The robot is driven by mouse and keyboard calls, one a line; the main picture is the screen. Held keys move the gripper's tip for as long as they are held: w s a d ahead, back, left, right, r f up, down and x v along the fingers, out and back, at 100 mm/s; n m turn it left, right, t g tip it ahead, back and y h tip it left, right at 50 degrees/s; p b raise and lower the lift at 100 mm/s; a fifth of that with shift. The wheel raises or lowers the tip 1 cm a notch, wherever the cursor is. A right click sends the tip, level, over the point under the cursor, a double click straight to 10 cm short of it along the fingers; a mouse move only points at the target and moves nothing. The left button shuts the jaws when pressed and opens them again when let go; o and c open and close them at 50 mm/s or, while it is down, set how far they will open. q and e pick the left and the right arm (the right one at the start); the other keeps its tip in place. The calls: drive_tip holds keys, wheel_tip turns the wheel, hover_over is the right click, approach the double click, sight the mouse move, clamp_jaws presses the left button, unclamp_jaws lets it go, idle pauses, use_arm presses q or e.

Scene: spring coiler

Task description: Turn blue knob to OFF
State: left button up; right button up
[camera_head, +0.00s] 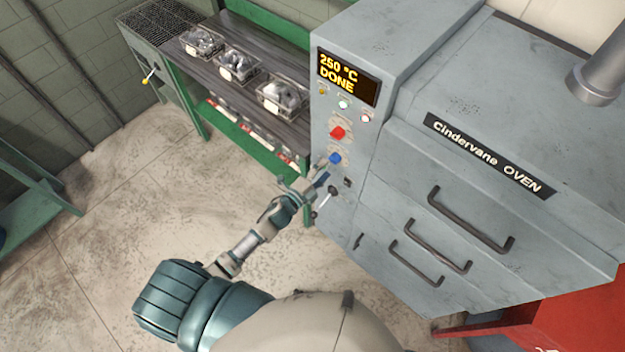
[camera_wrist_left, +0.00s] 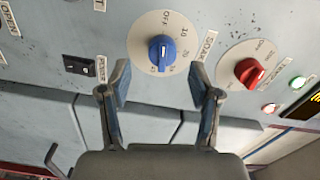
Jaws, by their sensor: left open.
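The blue knob (camera_wrist_left: 161,53) sits on a round white dial marked with numbers, labelled SOAK, on the grey oven panel. In the head view the blue knob (camera_head: 335,158) is below the red knob. My left gripper (camera_wrist_left: 160,84) is open, its two fingers pointing at the panel just below the dial in the wrist view. The fingers are spread wider than the knob, and nothing is between them. In the head view my left gripper (camera_head: 318,178) is close to the panel by the blue knob. Contact with the panel cannot be told. My right gripper is not in view.
A red knob (camera_wrist_left: 249,72) on its own dial is right of the blue one in the wrist view. A black switch (camera_wrist_left: 78,65) is to its left. The oven display (camera_head: 347,77) reads 250 °C DONE. A lever (camera_head: 328,195) and drawer handles (camera_head: 470,220) are below.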

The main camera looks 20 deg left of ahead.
use_arm(q)
drive_tip(key=v, duration=0.8)
drive_tip(key=shift+a, duration=0.1)
drive_tip(key=s+a+f+n+g+y+b, duration=0.1)
drive_tip(key=s+a+f+n+g+y, duration=0.15)
drive_tip(key=f, duration=0.85)
drive_tip(key=s+a+f+n+g+y+b, duration=0.15)
drive_tip(key=s+f+n, duration=0.25)
drive_tip(key=f, duration=0.7)
drive_tip(key=s+a+f+n+g+y, duration=0.1)
drive_tip(key=s+a+f+n+g, duration=0.15)
drive_tip(key=f, duration=0.85)
drive_tip(key=s+f+n+g+b, duration=0.1)
drive_tip(key=s+f+n+g, duration=0.1)
drive_tip(key=s+f, duration=0.5)
drive_tip(key=s+d+f+n+g, duration=0.1)
drive_tip(key=s+f+n+g, duration=0.2)
drive_tip(key=s+f, duration=0.4)
drive_tip(key=s+d+f+n+g+y+b, duration=0.1)
drive_tip(key=s+f+n+g, duration=0.2)
drive_tip(key=s, duration=1.5)
wheel_tip(320, 180, down, 4)
drive_tip(key=shift+s+d+f+g+b, duration=0.2)
drive_tip(key=shift+s+g+b, duration=0.1)
drive_tip(key=shift+g, duration=0.45)
drive_tip(key=shift+w, duration=0.1)
